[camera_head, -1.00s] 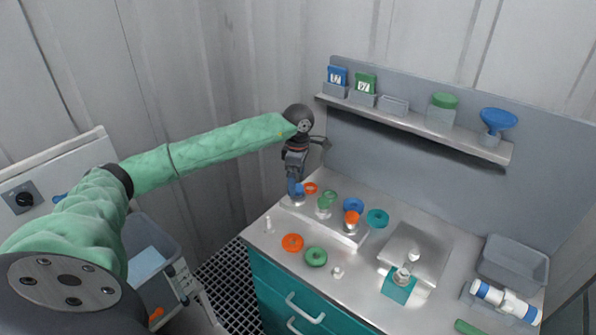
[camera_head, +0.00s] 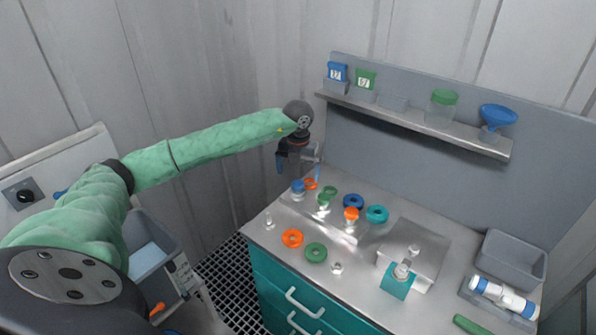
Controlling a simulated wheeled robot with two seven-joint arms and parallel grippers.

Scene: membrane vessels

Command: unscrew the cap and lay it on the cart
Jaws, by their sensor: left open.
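Several small capped vessels stand on a raised metal rack on the steel top of the teal-drawered unit (camera_head: 262,238). One has a blue cap (camera_head: 298,185), one a green cap (camera_head: 323,199), one an orange cap (camera_head: 351,214). My left gripper (camera_head: 299,173) is open and hangs fingers-down just above the blue-capped vessel, one finger to each side, with no cap visible between them. The blue cap sits on top of its vessel; whether it is loose cannot be told. My right gripper is out of view.
A metal box (camera_head: 420,245) stands to the right, with a grey bin (camera_head: 513,260) beyond. A shelf (camera_head: 420,125) runs behind. Another grey bin (camera_head: 150,255) is at left.

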